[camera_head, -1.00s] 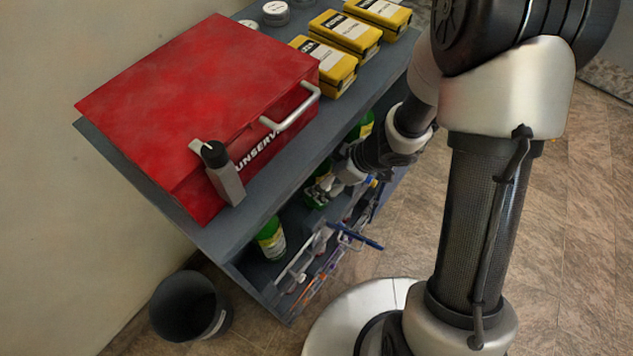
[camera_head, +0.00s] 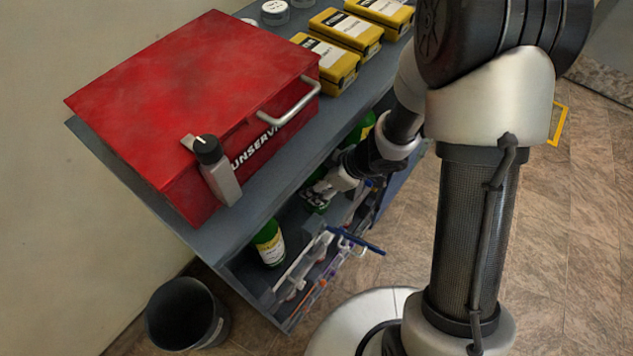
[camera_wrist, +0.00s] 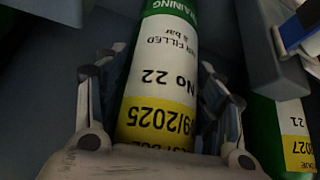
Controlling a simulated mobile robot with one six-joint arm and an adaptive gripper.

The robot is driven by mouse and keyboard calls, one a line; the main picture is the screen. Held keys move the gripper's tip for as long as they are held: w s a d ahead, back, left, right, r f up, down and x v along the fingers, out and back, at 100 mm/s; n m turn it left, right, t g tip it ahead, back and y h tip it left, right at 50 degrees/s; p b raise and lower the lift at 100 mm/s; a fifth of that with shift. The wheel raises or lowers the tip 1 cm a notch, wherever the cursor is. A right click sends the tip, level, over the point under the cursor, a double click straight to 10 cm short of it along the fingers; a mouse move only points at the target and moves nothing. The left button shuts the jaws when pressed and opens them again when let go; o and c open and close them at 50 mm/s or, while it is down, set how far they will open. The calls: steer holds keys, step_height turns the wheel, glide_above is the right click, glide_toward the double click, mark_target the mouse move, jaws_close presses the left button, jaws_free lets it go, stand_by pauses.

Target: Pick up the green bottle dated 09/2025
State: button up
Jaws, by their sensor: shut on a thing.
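The green bottle dated 09/2025 (camera_wrist: 160,95) fills the middle of the wrist view, with a white label reading No 22 and a yellow band with the date upside down. My gripper (camera_wrist: 160,115) has one finger on each side of it and is shut on it. In the head view my gripper (camera_head: 322,188) is inside the shelf under the worktop, and the held bottle is mostly hidden there. Another green bottle (camera_wrist: 283,135), with a yellow label ending in 2027, stands at the right of the wrist view, behind a grey divider.
A green bottle (camera_head: 269,243) stands at the shelf's left end, another (camera_head: 362,128) near my arm. Clear rails with blue and orange parts (camera_head: 325,262) line the shelf front. A red case (camera_head: 195,95) and yellow boxes (camera_head: 345,29) sit on top. A black bin (camera_head: 188,313) stands left.

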jaws_close()
stand_by(0.5)
steer(key=shift+w+r, duration=0.1)
steer(key=shift+r, duration=0.1)
